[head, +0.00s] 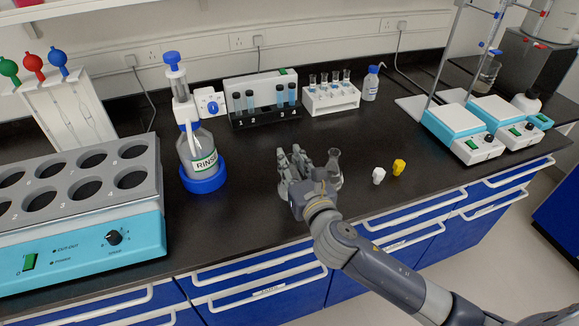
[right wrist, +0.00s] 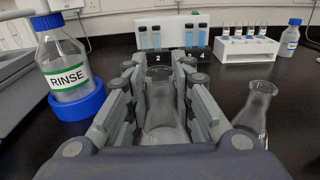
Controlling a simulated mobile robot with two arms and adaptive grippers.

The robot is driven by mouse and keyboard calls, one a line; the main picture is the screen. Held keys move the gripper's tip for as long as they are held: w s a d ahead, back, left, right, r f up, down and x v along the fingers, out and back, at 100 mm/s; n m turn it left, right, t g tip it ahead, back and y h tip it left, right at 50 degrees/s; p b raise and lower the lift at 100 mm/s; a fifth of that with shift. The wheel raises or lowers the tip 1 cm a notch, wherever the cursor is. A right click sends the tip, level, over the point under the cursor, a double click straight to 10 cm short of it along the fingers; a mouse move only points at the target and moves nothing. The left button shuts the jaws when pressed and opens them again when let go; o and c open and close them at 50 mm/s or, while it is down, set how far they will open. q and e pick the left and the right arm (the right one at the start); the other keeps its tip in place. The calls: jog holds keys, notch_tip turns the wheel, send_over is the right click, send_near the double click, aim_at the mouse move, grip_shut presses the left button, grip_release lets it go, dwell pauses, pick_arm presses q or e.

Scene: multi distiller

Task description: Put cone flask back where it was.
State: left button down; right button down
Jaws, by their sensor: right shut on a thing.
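My right gripper (head: 297,160) is low over the black counter, in front of the tube racks. In the right wrist view my right gripper (right wrist: 160,90) is shut around a clear glass cone flask (right wrist: 162,112), which stands upright between the fingers. I cannot tell whether its base touches the counter. In the head view the fingers mostly hide this flask. A second clear cone flask (head: 334,165) stands just right of the gripper; it also shows in the right wrist view (right wrist: 258,105). My left gripper is not in view.
A RINSE bottle (head: 197,150) in a blue ring stands left. A numbered tube rack (head: 262,112), a white vial rack (head: 330,98) and a small bottle (head: 370,85) are behind. White and yellow pieces (head: 398,167) lie right. A block with round wells (head: 80,240) fills the left.

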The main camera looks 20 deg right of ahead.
jog(key=shift+w, duration=0.3)
jog(key=f, duration=0.3)
jog(key=shift+w+b, duration=0.3)
jog(key=shift+w, duration=0.05)
jog(key=shift+f, duration=0.3)
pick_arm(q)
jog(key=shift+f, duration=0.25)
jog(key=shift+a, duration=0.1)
pick_arm(e)
jog(key=shift+f, duration=0.1)
jog(key=c, duration=1.3)
grip_release()
jog(key=shift+c, duration=0.2)
